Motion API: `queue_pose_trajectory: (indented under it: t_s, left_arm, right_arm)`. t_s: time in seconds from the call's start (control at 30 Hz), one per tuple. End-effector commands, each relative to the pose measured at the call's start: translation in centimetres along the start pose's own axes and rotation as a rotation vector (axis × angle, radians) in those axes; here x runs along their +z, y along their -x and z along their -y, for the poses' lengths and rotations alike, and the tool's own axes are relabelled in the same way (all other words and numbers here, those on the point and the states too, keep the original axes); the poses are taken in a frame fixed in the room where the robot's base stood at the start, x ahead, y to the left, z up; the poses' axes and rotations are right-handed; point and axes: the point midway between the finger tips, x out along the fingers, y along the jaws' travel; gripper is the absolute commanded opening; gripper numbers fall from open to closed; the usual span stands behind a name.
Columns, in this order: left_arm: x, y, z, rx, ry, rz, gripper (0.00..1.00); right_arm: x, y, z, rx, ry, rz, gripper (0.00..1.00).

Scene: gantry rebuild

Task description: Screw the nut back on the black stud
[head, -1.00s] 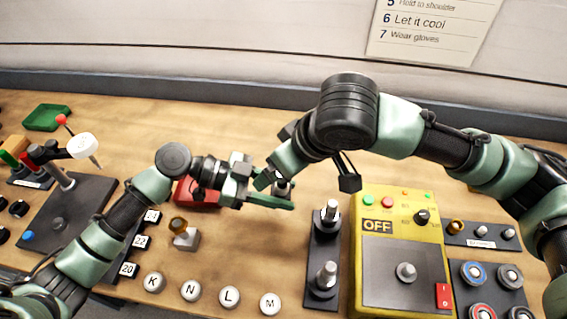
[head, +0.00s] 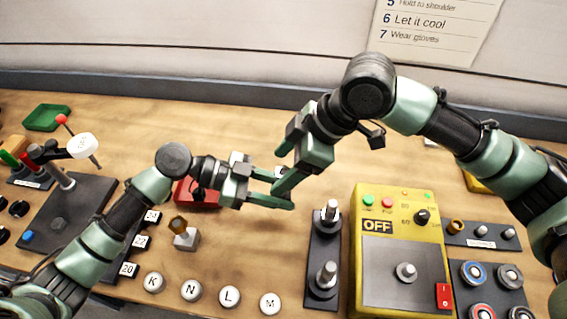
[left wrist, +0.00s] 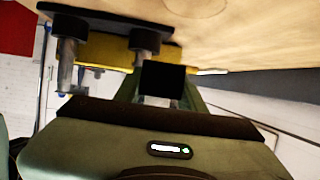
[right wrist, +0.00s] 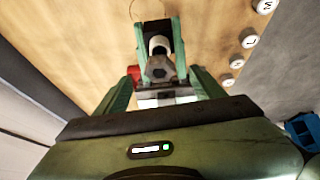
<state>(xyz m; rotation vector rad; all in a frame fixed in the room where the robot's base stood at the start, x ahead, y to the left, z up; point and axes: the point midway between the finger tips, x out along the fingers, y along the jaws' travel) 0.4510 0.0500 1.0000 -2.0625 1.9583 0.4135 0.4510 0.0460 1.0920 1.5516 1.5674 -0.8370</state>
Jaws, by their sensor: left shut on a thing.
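My left gripper (head: 288,190) is shut on a small part with a grey cylinder and a dark hexagonal face (right wrist: 158,70), best seen in the right wrist view. I cannot tell whether that part is the nut alone. My right gripper (right wrist: 162,92) is open, its fingers apart on both sides of the left fingertips, not visibly touching the held part. In the head view the right gripper (head: 279,168) meets the left one above the table. A black plate (head: 322,244) carries two upright metal studs (head: 331,212) with dark collars; I cannot tell which is the black stud.
A yellow control box (head: 370,205) reading OFF stands right of the plate. A red block (head: 184,192) lies behind my left gripper. A pale block with a brass knob (head: 179,224) and several lettered round buttons (head: 229,296) are in front. The back middle of the table is clear.

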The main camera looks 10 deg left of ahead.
Motion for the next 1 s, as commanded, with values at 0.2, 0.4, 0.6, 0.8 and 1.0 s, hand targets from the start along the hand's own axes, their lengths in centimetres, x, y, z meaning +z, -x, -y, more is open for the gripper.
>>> queue_pose_trajectory:
  t_s: [0.2, 0.4, 0.6, 0.8, 1.0]
  left_arm:
    - [-0.16, 0.03, 0.03, -0.001, -0.002, -0.003, 0.00]
    - [-0.16, 0.02, 0.00, 0.000, -0.002, -0.003, 0.00]
    - [-0.16, 0.01, -0.03, 0.001, -0.002, -0.003, 0.00]
    - [-0.15, 0.00, -0.05, 0.002, -0.001, -0.003, 0.00]
    - [-0.13, 0.01, -0.04, 0.001, -0.001, -0.002, 0.00]
  right_arm:
    - [-0.02, 0.02, -0.01, 0.001, 0.000, 0.000, 0.05]
    - [-0.01, 0.01, -0.01, 0.016, -0.028, 0.004, 0.00]
    - [-0.07, 0.01, 0.03, 0.113, -0.231, 0.016, 0.00]
    - [-0.11, -0.01, 0.02, 0.222, -0.462, 0.034, 0.00]
    - [-0.14, -0.06, 0.05, 0.337, -0.712, 0.052, 0.00]
